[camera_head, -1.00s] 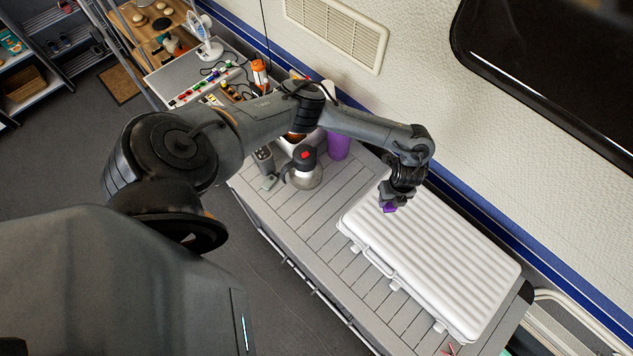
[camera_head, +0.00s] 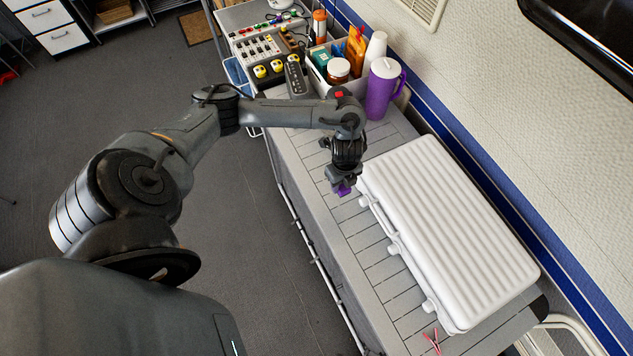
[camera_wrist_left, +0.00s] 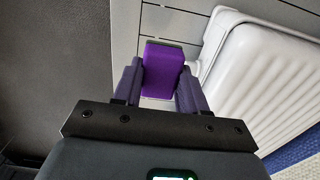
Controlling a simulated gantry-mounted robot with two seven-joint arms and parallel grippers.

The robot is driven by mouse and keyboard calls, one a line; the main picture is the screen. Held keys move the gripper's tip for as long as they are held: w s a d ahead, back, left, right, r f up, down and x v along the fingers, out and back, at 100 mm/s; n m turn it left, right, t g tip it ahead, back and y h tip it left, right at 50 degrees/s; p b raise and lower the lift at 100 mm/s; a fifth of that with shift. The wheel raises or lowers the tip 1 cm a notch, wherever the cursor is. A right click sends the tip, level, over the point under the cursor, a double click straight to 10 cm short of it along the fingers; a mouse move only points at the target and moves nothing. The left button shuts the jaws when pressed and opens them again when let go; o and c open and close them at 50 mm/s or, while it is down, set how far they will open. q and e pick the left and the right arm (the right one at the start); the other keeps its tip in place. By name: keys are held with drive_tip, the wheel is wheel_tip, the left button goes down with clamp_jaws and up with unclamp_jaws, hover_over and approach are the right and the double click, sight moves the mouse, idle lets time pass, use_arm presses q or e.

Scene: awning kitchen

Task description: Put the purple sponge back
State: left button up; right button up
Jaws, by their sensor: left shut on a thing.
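The purple sponge (camera_head: 342,189) is between the fingers of my left gripper (camera_head: 341,181), which is shut on it. In the left wrist view the sponge (camera_wrist_left: 163,68) shows as a purple block between the two fingertips (camera_wrist_left: 160,82). How high the sponge is above the table I cannot tell exactly. My right gripper is not in view.
A closed white ribbed case (camera_head: 450,225) covers much of the table, just right of the gripper; it also fills the right of the left wrist view (camera_wrist_left: 255,70). A purple jug (camera_head: 381,92), a bin of bottles (camera_head: 318,82) and a control panel (camera_head: 262,50) stand beyond. A pink item (camera_head: 433,341) lies in front.

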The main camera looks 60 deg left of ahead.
use_arm(q)
drive_tip(key=a+f+b, duration=0.1)
drive_tip(key=a+f, duration=0.1)
drive_tip(key=a, duration=0.2)
drive_tip(key=a+f+b, duration=0.2)
drive_tip(key=a+f, duration=0.1)
drive_tip(key=a, duration=0.1)
drive_tip(key=a+f+b, duration=0.2)
drive_tip(key=a+f, duration=0.1)
drive_tip(key=a, duration=0.1)
drive_tip(key=shift+w+a, duration=0.1)
drive_tip(key=shift+w, duration=0.25)
wheel_tip(320, 180, down, 4)
drive_tip(key=shift+r, duration=0.1)
drive_tip(key=shift+f, duration=0.2)
drive_tip(key=o, duration=1.2)
drive_tip(key=shift+b, duration=0.3)
